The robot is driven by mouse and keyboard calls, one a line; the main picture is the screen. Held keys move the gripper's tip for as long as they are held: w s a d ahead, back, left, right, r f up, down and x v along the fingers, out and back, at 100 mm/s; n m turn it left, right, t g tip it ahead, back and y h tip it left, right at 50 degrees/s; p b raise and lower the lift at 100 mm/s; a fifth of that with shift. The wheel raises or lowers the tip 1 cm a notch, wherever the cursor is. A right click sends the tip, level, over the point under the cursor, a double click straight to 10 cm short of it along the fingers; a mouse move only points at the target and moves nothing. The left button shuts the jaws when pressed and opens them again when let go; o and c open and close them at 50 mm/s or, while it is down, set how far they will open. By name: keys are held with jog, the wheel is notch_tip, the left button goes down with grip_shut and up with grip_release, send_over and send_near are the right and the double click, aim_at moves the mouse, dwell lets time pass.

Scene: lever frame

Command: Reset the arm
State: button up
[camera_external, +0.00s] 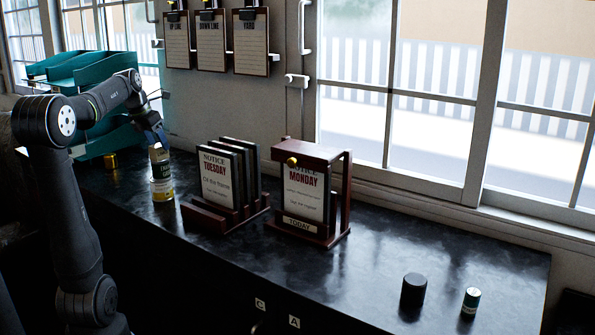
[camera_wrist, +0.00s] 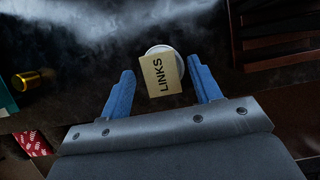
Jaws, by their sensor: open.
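My gripper (camera_external: 160,138) is at the left of the dark counter, fingers pointing down, over a can with a white, green and yellow label (camera_external: 162,188). In the wrist view its two blue fingers (camera_wrist: 161,76) are apart. A tan tag reading LINKS (camera_wrist: 162,74) shows between them, over the can's pale round top (camera_wrist: 154,49). No contact between the fingers and the tag or can is clear. My arm reaches over from the left, bent at the elbow.
A slotted rack (camera_external: 204,217) holds several notice boards, the front one reading TUESDAY. Right of it, a wooden frame (camera_external: 312,152) with a yellow knob holds a MONDAY board. A brass cylinder (camera_external: 110,161) stands left. Black (camera_external: 413,290) and green-white (camera_external: 470,301) cylinders stand far right.

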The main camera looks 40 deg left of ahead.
jog(key=v, duration=0.9)
jog(key=x, duration=1.1)
jog(key=shift+f, duration=0.4)
jog(key=r, duration=0.5)
jog(key=shift+d, duration=0.25)
jog(key=d+r, duration=1.2)
jog(key=w+d+m+h, duration=0.1)
jog(key=w+d+m, duration=0.1)
jog(key=d, duration=0.9)
jog(key=w+d+m+g+h, duration=0.1)
jog(key=d+m, duration=0.4)
jog(key=d, duration=0.6)
jog(key=w+d+m+g+h, duration=0.1)
jog(key=d+m, duration=0.3)
jog(key=d, duration=0.7)
jog(key=shift+w+d+r+h, duration=0.3)
jog(key=shift+w+r+h, duration=0.15)
jog(key=shift+w, duration=0.45)
